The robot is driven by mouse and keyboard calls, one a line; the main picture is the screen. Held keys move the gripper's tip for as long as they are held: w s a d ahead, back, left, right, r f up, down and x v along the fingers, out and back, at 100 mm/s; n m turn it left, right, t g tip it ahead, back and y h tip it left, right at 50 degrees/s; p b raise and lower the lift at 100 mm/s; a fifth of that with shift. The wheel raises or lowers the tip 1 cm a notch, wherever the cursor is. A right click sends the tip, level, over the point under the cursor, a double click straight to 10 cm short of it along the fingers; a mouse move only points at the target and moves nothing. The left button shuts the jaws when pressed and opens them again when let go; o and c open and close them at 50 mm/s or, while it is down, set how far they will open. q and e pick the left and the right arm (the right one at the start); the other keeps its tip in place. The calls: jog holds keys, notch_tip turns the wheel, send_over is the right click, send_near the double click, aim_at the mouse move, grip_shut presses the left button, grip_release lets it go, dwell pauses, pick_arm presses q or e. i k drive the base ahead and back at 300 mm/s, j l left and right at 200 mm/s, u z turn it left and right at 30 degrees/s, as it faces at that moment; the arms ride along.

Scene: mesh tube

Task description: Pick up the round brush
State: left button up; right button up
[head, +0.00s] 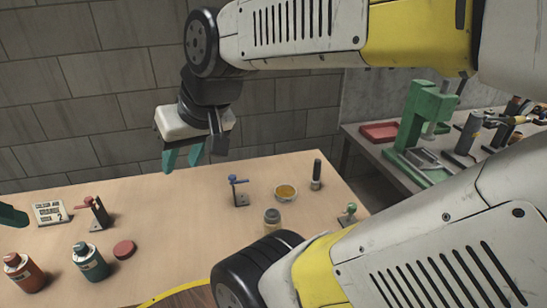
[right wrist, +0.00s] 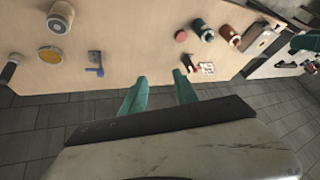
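A slim dark upright piece with a paler lower part (head: 316,174) stands near the table's back right. It may be the round brush, but I cannot tell for sure. It also seems to show at the left edge of the right wrist view (right wrist: 9,70). My right gripper (head: 181,166) is open and empty above the table's back edge, left of and well apart from that piece. Its two teal fingers are spread in the right wrist view (right wrist: 159,76). Only a teal part of my left gripper (head: 12,215) shows at the left edge.
Right of the table's middle are a blue-topped stand (head: 238,190), a dish with amber contents (head: 286,192) and a jar (head: 272,219). Bottles (head: 89,262), a red disc (head: 124,249) and a sign (head: 49,213) sit at left. A grey bench (head: 365,145) stands beyond at right.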

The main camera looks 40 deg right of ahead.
aim_at(316, 181)
jog(key=z, duration=1.85)
